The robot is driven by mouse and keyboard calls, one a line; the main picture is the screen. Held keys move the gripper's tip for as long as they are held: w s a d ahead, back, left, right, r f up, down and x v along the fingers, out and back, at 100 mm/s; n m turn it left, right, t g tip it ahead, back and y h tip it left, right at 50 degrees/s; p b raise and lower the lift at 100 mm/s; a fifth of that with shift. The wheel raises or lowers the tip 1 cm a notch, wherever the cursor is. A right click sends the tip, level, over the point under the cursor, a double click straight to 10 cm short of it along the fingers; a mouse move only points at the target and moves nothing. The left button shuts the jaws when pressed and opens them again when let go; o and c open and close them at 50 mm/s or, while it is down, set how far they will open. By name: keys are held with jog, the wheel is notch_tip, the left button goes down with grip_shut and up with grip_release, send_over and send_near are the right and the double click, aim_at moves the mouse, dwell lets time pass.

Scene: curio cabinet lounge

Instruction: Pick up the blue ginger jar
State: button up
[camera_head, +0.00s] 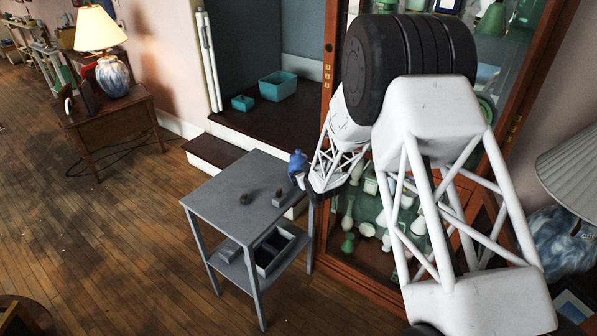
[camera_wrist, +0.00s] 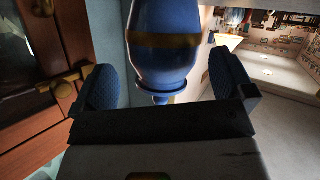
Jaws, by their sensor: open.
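The blue ginger jar (camera_head: 297,161) is at the far right corner of the small grey table (camera_head: 232,190). In the wrist view the jar (camera_wrist: 165,62) is glossy blue with a dull gold band, and its far end is cut off by the top edge. My gripper (camera_wrist: 163,80) is open, with one dark ribbed finger on each side of the jar. Gaps show between the jar and both fingers. In the head view my gripper (camera_head: 301,181) is small and dark beside the jar, and its contact with the jar cannot be made out.
Small dark objects (camera_head: 247,197) and a little grey block lie on the table. Its lower shelf holds a dark open box (camera_head: 272,252). A glass-fronted wooden cabinet (camera_head: 340,262) with pale green pieces stands close on the right. Teal bins (camera_head: 278,86) are on the platform behind. The table's left part is clear.

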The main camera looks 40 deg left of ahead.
aim_at(299, 151)
jog(key=shift+s+x, duration=0.2)
jog(key=shift+x, duration=2.4)
jog(key=c, duration=1)
jog(key=shift+r, duration=0.2)
jog(key=shift+r, duration=4.8)
